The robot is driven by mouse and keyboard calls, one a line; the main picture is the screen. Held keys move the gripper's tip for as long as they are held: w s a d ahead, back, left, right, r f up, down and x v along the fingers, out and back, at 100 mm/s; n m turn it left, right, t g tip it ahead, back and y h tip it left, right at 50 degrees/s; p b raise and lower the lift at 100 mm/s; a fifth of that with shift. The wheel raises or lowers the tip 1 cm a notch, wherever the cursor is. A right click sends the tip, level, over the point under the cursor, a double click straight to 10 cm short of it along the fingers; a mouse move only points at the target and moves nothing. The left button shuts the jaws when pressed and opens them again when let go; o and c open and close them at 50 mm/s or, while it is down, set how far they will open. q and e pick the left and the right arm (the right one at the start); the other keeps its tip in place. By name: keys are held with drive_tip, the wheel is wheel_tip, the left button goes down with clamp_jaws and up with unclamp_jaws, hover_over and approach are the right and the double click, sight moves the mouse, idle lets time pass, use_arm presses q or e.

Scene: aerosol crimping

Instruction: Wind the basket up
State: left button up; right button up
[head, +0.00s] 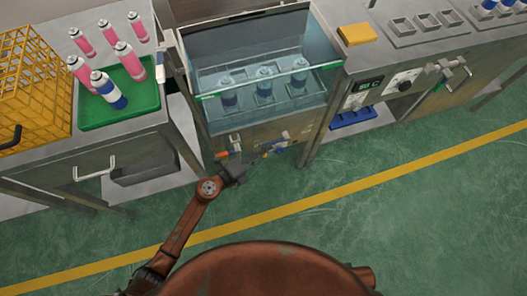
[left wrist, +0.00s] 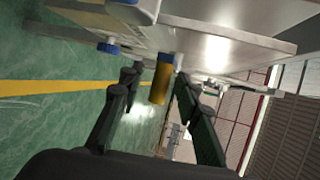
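The basket holds several blue-and-white cans and sits low inside the glass-sided water tank (head: 264,75); the basket's own frame is hard to make out. On the tank's front panel is a small crank with blue and yellow parts (head: 272,149). In the left wrist view its yellow grip with a blue end (left wrist: 161,82) stands between and just beyond my fingers. My left gripper (head: 252,166) is at the tank's front, close to the crank. Its fingers (left wrist: 157,100) are spread, with gaps on both sides of the grip. My right gripper is not in view.
At left, a bench carries a yellow wire crate (head: 30,85) and a green tray (head: 120,105) with pink cans and one blue can. At right, a bench has a control panel (head: 385,85) and a yellow block (head: 357,34). The green floor (head: 420,200) in front is clear.

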use_arm(q)
clamp_jaws()
idle(0.6)
